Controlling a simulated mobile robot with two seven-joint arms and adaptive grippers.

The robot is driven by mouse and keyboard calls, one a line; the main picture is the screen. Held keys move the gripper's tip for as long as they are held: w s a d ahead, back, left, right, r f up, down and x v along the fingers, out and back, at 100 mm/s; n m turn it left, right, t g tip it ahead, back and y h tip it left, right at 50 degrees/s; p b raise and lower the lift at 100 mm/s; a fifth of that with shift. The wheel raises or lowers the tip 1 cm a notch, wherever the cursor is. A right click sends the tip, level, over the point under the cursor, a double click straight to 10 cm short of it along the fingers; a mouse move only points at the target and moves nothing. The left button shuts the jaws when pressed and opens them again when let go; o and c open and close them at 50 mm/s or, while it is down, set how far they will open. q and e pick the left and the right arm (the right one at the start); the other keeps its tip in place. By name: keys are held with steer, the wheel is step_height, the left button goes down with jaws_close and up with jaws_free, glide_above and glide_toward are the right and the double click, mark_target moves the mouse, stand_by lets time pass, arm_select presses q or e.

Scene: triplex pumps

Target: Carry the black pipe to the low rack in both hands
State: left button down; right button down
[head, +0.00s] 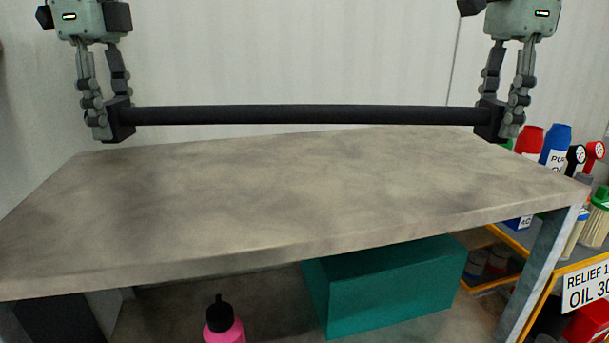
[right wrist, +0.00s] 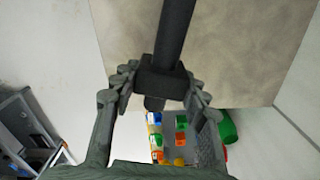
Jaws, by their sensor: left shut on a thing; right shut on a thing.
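The black pipe (head: 305,115) is held level across the head view, above the far part of a worktable. It has a black block near each end. My left gripper (head: 109,120) is shut on the block at the pipe's left end. My right gripper (head: 500,119) is shut on the block at the right end. In the right wrist view, the right gripper's fingers (right wrist: 157,82) clasp the block from both sides, and the pipe (right wrist: 176,28) runs away from it. I cannot tell which thing, if any in view, is the low rack.
The worktable's grey top (head: 270,200) is bare. Below it are a teal box (head: 390,285) and a pink bottle with a black cap (head: 223,325). At the right stands a yellow-edged shelf (head: 545,290) with bottles and cans. A pale wall (head: 300,50) is behind.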

mark_target(493, 134)
stand_by(0.3)
